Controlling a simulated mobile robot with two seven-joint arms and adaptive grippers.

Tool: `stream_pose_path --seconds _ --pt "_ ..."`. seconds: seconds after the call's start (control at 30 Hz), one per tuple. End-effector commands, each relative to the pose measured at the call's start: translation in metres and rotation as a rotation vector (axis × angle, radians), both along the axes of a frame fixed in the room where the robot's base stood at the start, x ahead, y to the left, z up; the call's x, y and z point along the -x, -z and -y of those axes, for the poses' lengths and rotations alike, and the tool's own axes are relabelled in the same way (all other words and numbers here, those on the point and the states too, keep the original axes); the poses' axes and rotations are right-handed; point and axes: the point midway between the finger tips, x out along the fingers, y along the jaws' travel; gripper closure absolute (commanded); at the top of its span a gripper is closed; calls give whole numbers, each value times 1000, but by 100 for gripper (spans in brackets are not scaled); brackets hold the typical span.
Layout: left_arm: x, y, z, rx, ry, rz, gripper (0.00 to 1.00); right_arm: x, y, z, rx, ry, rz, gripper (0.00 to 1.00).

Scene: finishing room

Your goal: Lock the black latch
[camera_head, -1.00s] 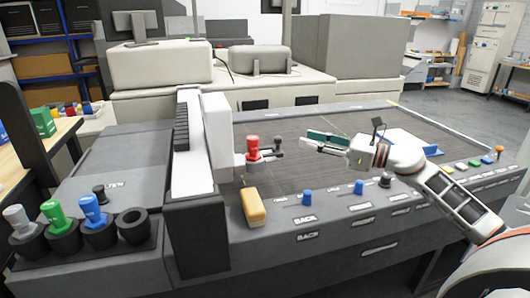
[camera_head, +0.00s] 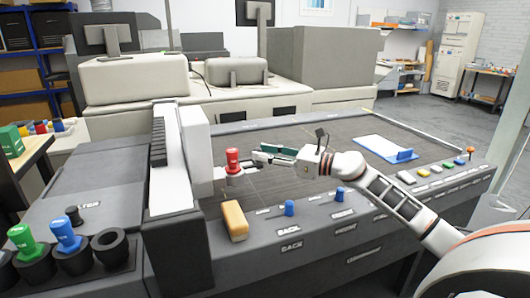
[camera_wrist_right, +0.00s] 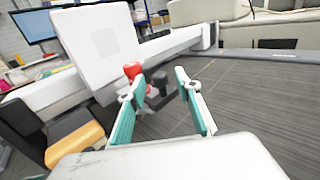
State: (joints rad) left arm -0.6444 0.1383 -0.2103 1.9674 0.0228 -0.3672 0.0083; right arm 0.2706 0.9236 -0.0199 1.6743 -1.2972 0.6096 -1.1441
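The black latch (camera_wrist_right: 160,82) is a small dark knob beside a red-capped cylinder (camera_head: 233,161) on the white carriage's arm. In the right wrist view it appears between the fingertips of my right gripper (camera_wrist_right: 160,90). The fingers, with teal pads, are apart, and no contact with the latch is clear. In the head view my right gripper (camera_head: 258,158) reaches left to the red-capped cylinder and largely covers the latch. The red-capped cylinder (camera_wrist_right: 132,70) sits just left of the fingertips in the wrist view. My left gripper is not in view.
The tall white carriage (camera_head: 194,150) stands left of the gripper. A yellow-orange block (camera_head: 234,221) lies on the front ledge, near blue knobs (camera_head: 289,208). A white board with a blue handle (camera_head: 388,148) lies right on the grey bed. Coloured holders stand front left.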

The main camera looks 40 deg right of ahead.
Motion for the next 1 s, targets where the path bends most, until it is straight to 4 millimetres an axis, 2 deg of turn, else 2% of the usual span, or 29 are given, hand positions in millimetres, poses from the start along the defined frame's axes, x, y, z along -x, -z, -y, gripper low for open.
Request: stream_pose_path --seconds 0.33,0.37,0.47,0.5,0.67,0.9,1.0 --pt "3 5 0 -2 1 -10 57 -3 0 -2 0 0 0 67" --pt "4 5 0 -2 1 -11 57 -3 0 -2 0 0 0 72" --pt "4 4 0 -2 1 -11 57 -3 0 -2 0 0 0 98" --pt "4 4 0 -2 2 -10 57 -3 0 -2 0 0 0 100" --pt "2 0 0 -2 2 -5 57 -3 -1 -4 0 0 0 100" --pt "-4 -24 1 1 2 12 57 -10 -4 -36 -1 -1 2 100" --pt "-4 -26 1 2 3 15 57 -12 -2 -41 1 -1 1 100"
